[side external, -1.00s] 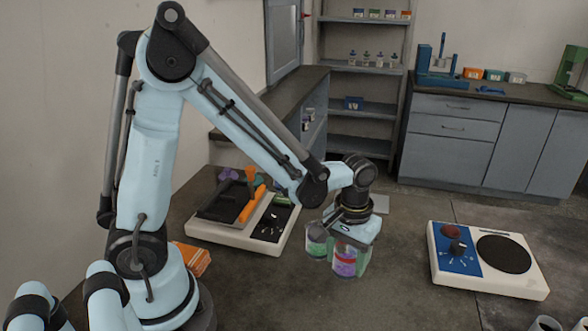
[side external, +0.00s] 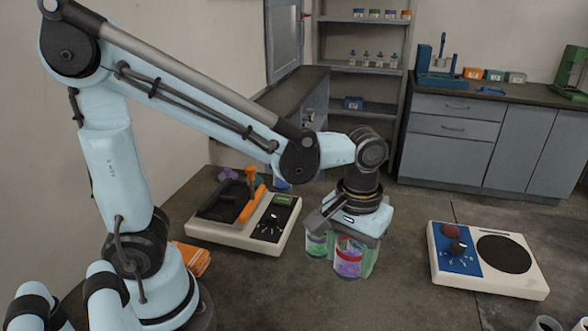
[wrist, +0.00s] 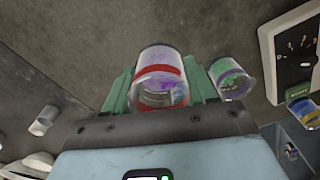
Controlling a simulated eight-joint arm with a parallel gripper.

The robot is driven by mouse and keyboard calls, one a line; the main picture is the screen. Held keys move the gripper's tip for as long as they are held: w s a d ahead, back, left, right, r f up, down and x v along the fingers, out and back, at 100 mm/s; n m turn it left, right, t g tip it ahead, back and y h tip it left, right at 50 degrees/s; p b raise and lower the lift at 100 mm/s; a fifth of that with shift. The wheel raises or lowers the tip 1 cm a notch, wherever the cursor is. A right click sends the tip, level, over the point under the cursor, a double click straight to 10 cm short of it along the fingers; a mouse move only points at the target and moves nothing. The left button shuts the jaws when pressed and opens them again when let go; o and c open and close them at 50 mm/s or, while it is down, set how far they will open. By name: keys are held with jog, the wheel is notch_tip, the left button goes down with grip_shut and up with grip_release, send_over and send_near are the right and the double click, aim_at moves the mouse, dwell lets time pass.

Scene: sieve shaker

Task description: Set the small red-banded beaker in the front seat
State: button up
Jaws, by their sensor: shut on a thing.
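The clear small beaker with a red band and purple contents (side external: 348,262) is between the green fingers of my gripper (side external: 352,266). In the wrist view my gripper (wrist: 160,92) is shut on this beaker (wrist: 160,72), with one finger at each side. The side view does not clearly show whether the held beaker touches the table. I cannot tell which place is the front seat.
A cream machine with a black tray and orange lever (side external: 232,240) stands left of my gripper. A cream unit with a blue panel and round black plate (side external: 470,272) stands at right. Grey cups (side external: 548,323) are at the lower right edge. Bare surface lies between.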

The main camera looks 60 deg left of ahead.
jog(key=s+d+r, duration=0.2)
jog(key=r, duration=0.5)
jog(key=s+d+r, duration=0.1)
jog(key=d+r, duration=0.1)
jog(key=r, duration=0.4)
jog(key=w+a+n, duration=0.4)
jog(key=a+n, duration=0.1)
jog(key=a, duration=0.5)
jog(key=n, duration=1.3)
send_over(237, 194)
jog(key=shift+a+f, duration=0.1)
jog(key=shift+f, duration=7.3)
jog(key=shift+f, duration=0.15)
